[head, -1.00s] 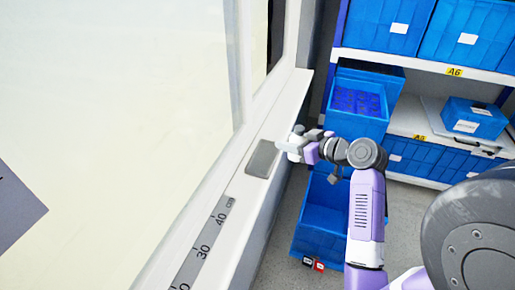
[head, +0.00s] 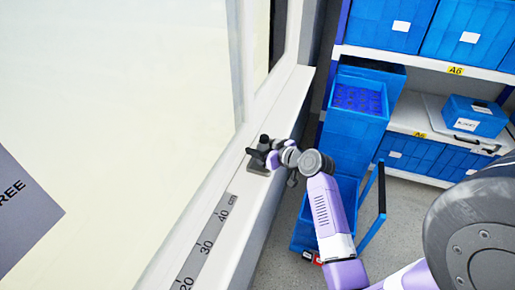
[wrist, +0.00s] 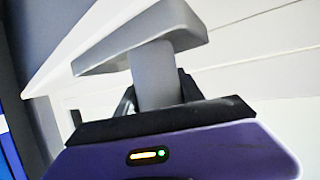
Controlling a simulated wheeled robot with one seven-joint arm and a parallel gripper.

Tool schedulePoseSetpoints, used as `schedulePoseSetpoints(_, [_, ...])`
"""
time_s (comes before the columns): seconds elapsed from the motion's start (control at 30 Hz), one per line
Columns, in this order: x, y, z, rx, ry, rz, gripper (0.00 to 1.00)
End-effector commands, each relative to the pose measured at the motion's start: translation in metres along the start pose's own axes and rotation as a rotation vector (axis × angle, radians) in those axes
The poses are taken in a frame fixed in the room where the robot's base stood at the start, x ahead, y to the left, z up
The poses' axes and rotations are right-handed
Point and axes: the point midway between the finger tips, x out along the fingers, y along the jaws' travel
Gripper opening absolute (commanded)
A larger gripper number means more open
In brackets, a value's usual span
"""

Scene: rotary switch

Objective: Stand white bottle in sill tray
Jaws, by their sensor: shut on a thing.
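The sill tray (head: 257,169) is a small grey slab on the white window sill, partly covered by my gripper (head: 263,153) in the head view. In the wrist view the grey tray (wrist: 140,45) shows at the top, tilted in the picture. A plain light-grey cylinder, seemingly the white bottle in shade (wrist: 156,75), stands between my black fingers (wrist: 158,108). My gripper is shut on it. The bottle's far end meets the tray in the picture; I cannot tell whether it rests on it. The fingers hide its near part.
The window pane (head: 120,100) rises left of the narrow sill (head: 285,115). A ruler strip (head: 207,245) lies along the sill nearer me. Blue bins (head: 358,100) and a shelf (head: 420,57) stand to the right, with an open blue bin (head: 310,225) below.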

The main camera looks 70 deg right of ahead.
Motion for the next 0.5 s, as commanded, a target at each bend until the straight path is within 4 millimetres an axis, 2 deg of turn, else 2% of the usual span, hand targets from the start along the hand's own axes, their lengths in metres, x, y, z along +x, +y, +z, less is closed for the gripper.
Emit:
schedulePoseSetpoints(0.47, [0.0074,-0.0019,0.0084,0.000,0.001,0.000,0.01])
schedulePoseSetpoints(0.5, [0.0074,-0.0019,0.0086,0.000,0.001,0.000,0.47])
